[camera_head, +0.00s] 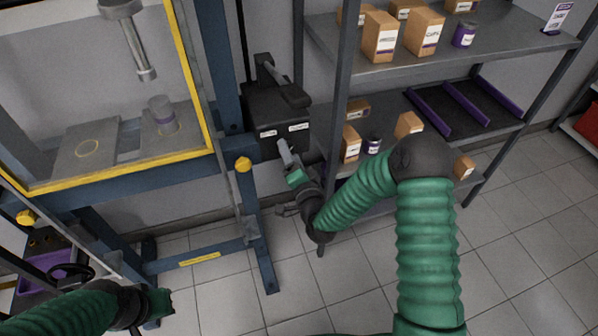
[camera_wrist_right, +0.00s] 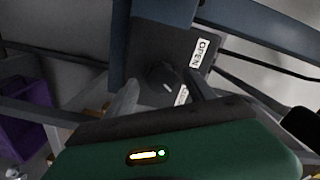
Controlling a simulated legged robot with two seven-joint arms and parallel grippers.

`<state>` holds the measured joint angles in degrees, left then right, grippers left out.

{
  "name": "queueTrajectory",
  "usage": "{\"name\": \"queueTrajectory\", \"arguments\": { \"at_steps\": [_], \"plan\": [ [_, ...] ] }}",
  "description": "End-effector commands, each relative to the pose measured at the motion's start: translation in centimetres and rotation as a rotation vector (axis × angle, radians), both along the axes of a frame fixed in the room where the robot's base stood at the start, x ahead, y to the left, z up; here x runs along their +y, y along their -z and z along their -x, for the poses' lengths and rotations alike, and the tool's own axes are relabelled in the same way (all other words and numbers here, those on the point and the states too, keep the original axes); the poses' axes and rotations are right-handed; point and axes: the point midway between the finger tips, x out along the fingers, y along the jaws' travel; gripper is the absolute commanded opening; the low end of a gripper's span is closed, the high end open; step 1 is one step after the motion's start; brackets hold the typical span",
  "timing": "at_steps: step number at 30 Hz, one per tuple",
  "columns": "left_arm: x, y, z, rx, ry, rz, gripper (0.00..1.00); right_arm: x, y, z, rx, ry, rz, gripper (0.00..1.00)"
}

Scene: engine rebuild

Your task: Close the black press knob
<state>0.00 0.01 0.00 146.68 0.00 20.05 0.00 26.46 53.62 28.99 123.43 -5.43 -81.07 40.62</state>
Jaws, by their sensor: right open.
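The black press knob (camera_wrist_right: 160,74) shows in the right wrist view on the dark face of the press's pump box, beside a white label reading OPEN (camera_wrist_right: 202,53). A second label (camera_wrist_right: 182,95) is partly hidden by a finger. In the head view the black box (camera_head: 272,103) is beside the press frame; I cannot make out the knob there. My right gripper (camera_head: 284,152) is just below the box's labelled face. In the wrist view its fingers (camera_wrist_right: 163,92) are open on either side of the knob; contact is unclear. My left gripper (camera_head: 158,304) is low at left, away from the box.
The blue press frame (camera_head: 228,70) with yellow edging (camera_head: 188,75) stands left of the box. A grey shelf (camera_head: 470,65) with cartons and purple-labelled cans stands close on the right. The tiled floor (camera_head: 350,285) in front is clear.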

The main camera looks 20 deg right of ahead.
Motion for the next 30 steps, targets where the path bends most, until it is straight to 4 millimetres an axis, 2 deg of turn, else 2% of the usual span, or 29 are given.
{"name": "queueTrajectory", "arguments": {
  "at_steps": [10,13,15,19,30],
  "plan": [
    [0.0,0.4,0.0,0.000,0.000,0.000,0.00,0.3,0.3,9.9,0.007,-0.001,-0.001,0.63],
    [0.0,-1.3,0.0,0.000,0.000,0.000,0.00,0.4,-0.3,12.8,0.010,0.000,-0.004,0.63],
    [0.0,-3.3,0.0,0.000,0.000,0.000,0.00,0.4,-0.8,13.6,0.010,0.002,-0.004,0.63],
    [0.0,-4.8,0.0,-0.001,0.000,0.000,0.00,0.5,-0.5,14.8,0.006,0.001,-0.003,0.63],
    [0.0,-4.9,0.0,0.000,0.000,0.000,0.00,0.5,0.2,15.4,0.003,0.001,-0.001,0.63]
  ]
}}
